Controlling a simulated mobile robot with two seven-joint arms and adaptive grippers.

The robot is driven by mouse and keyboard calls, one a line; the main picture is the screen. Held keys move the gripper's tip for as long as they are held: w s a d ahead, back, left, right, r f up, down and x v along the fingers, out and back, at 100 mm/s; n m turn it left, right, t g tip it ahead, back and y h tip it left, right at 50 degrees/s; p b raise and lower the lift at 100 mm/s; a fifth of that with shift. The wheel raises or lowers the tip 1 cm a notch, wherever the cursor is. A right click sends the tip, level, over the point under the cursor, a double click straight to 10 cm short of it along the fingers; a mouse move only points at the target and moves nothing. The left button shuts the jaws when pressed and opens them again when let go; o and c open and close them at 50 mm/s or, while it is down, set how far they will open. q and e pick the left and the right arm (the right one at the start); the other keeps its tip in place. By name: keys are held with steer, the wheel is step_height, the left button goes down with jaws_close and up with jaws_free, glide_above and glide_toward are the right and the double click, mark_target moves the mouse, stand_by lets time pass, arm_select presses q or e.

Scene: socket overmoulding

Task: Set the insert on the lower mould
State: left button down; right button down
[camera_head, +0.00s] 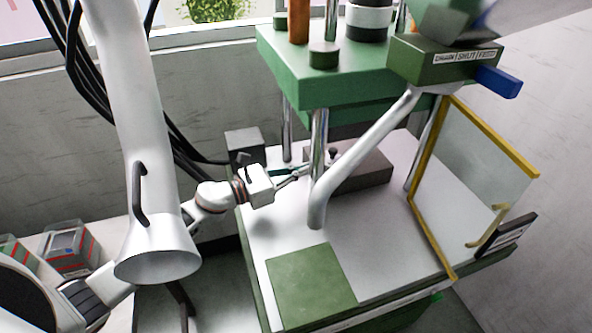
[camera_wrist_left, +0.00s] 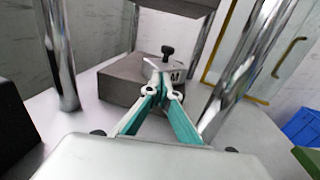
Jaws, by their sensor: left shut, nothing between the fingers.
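The lower mould is a dark grey block (camera_head: 372,172) on the white press table, between the chrome columns. It also shows in the left wrist view (camera_wrist_left: 117,87). A small light metal piece with dark marks (camera_wrist_left: 172,73), perhaps the insert, shows at the mould's near edge, with a black knob (camera_wrist_left: 168,51) above it. In the head view the knob (camera_head: 333,153) is small. My left gripper (camera_head: 296,178) reaches in from the left, beside the mould. Its teal fingers (camera_wrist_left: 160,93) are shut and empty, their tips close before the metal piece; contact is unclear. My right gripper is not in view.
Chrome columns (camera_head: 319,150) flank the mould under the green upper platen (camera_head: 300,75). A yellow-framed clear guard (camera_head: 430,225) stands at the right. A green mat (camera_head: 310,287) lies at the table front. A blue bin (camera_wrist_left: 303,125) shows at the wrist view's right.

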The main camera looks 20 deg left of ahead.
mark_target(328, 161)
arm_select(q)
steer(key=shift+d, duration=0.1)
steer(key=shift+w+d, duration=0.2)
steer(key=shift+w, duration=0.05)
steer(key=b+x, duration=0.2)
steer(key=x, duration=0.4)
steer(key=shift+f, duration=0.15)
steer(key=shift+w+d, duration=0.25)
steer(key=shift+a+b, duration=0.1)
steer(key=shift+b, duration=0.2)
